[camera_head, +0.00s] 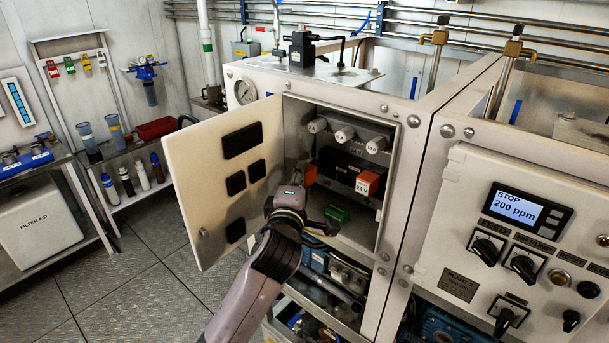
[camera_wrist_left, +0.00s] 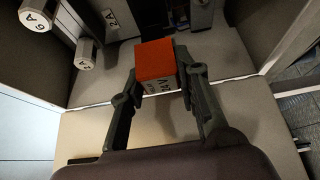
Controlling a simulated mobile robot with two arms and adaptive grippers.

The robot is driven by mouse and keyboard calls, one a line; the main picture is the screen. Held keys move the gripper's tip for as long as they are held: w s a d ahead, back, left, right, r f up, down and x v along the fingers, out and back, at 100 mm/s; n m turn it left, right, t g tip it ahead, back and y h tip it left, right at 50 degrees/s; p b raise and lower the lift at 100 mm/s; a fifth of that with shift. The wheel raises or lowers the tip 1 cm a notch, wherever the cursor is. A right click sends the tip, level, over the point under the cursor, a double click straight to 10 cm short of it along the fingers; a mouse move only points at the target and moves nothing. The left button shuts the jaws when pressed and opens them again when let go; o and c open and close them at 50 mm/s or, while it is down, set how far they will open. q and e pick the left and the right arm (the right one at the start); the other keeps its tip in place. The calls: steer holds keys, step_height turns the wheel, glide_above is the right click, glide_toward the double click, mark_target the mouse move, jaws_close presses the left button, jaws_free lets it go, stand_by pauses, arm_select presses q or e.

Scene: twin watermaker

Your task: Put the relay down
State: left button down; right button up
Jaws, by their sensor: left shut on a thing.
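The relay (camera_wrist_left: 156,62) is a small orange block with a white, printed label side. In the left wrist view it sits between the two dark fingertips of my left gripper (camera_wrist_left: 160,77), which is shut on it. In the head view my left gripper (camera_head: 308,193) reaches into the open cabinet. An orange block (camera_head: 309,173) shows close by its fingers, and another orange block with a 24 V label (camera_head: 367,183) shows further right inside. My right gripper is not in view.
The cabinet door (camera_head: 205,200) stands open to the left. White fuse holders (camera_head: 344,133) line the upper cabinet. A green block (camera_head: 337,214) lies on the cabinet floor, close to my gripper. A control panel (camera_head: 525,235) with a display stands at the right.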

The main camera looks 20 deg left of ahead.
arm_select(q)
steer(key=shift+s, duration=0.1)
stand_by(0.4)
steer(key=s+d+f+m+h+b, duration=0.1)
steer(key=s+d+f+h+b, duration=0.15)
steer(key=s+f, duration=0.6)
steer(key=s+f+b, duration=0.1)
steer(key=s+f, duration=0.3)
steer(key=s, duration=0.4)
steer(key=s+f+m+b, duration=0.1)
steer(key=s+f, duration=0.3)
steer(key=s, duration=0.5)
steer(key=shift+s+d+h, duration=0.15)
steer(key=shift+d+h, duration=0.15)
steer(key=shift+h, duration=0.05)
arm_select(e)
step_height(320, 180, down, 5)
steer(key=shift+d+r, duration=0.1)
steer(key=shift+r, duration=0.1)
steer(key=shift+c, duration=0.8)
